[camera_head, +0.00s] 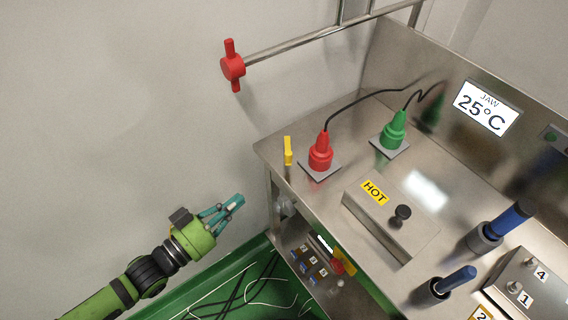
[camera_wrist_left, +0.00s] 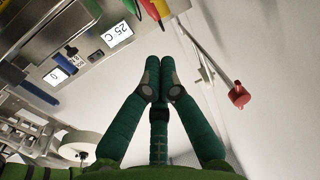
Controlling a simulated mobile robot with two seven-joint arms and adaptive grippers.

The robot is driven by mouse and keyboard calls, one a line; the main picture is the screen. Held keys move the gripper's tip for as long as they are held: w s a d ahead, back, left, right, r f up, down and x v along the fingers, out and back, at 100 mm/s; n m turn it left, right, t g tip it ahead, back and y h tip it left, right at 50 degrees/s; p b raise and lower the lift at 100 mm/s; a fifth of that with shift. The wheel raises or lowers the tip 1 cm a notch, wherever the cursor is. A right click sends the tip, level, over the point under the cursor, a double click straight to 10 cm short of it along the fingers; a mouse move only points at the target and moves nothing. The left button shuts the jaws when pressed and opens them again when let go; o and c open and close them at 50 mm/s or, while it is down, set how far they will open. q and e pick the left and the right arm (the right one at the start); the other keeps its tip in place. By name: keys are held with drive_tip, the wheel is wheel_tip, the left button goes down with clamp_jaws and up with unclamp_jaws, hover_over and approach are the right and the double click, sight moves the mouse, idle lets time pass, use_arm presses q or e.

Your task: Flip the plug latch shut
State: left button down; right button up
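The yellow latch (camera_head: 288,151) stands upright at the left edge of the steel bench, just left of the red plug (camera_head: 320,157). The red plug sits upright on a grey square plate with a black cable. A green plug (camera_head: 393,134) sits on its own plate farther right. My left gripper (camera_head: 238,201) is in the air left of the bench, below and left of the latch, apart from it. In the left wrist view its green fingers (camera_wrist_left: 159,66) meet at the tips, with nothing seen between them. The yellow latch (camera_wrist_left: 162,8) shows at the top there. My right gripper is not in view.
A steel box with a HOT label (camera_head: 375,192) and black knob is on the bench. Blue-handled tools (camera_head: 510,218) stand at the right. A red-ended rail (camera_head: 233,66) runs along the wall above. The space between my left gripper and the latch looks clear.

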use_arm(q)
drive_tip(key=p, duration=0.3)
approach(290, 158)
drive_tip(key=x, duration=0.6)
drive_tip(key=shift+w+d, duration=0.1)
drive_tip(key=shift+w, duration=0.1)
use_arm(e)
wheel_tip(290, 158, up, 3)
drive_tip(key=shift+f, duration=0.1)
use_arm(q)
drive_tip(key=shift+d, duration=0.1)
drive_tip(key=shift+d+r+n+t+y, duration=0.1)
drive_tip(key=shift+d+n+t+y, duration=0.2)
drive_tip(key=shift+y, duration=0.1)
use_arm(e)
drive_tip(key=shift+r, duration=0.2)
